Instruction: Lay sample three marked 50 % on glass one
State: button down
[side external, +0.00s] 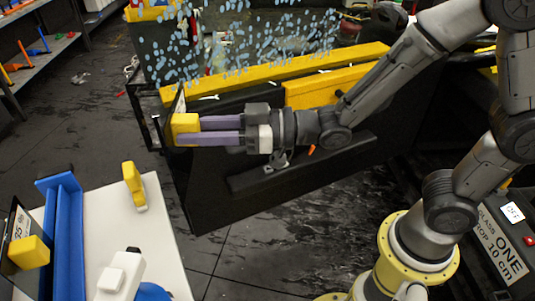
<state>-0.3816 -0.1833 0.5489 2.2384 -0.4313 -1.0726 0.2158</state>
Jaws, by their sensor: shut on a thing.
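My gripper (205,131) has its two purple fingers shut on a yellow block (185,125). A glass pane covered with blue drops (265,40) rises above the door's yellow top strip. A sign reading "GLASS ONE DROP 10 cm" (500,245) is at the right. I cannot tell whether the sheet touches the door.
A white table (105,215) at lower left carries a blue rack (66,230). A dark sample marked 35 % (20,228) with a yellow block (28,252) is at the rack. A yellow tool (134,186) and a white bottle (121,275) are on the table. Shelves stand at upper left.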

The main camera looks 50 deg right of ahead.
jog(key=w+d+r+m+t+h, duration=0.55)
jog(key=w+d+m+h, duration=0.25)
jog(key=d+h, duration=0.25)
jog(key=f+m+h, duration=0.1)
jog(key=h, duration=0.2)
jog(key=f+m+h, duration=0.2)
jog(key=h, duration=0.1)
jog(key=f+m+g+h, duration=0.1)
jog(key=m+h, duration=0.1)
jog(key=h, duration=0.1)
jog(key=shift+w+f, duration=0.3)
jog(key=shift+w, duration=0.05)
jog(key=x, duration=0.7)
jog(key=shift+w+d+r, duration=0.15)
jog(key=shift+w+r, duration=0.05)
jog(key=shift+r, duration=0.1)
jog(key=shift+w, duration=0.15)
dwell(0.6)
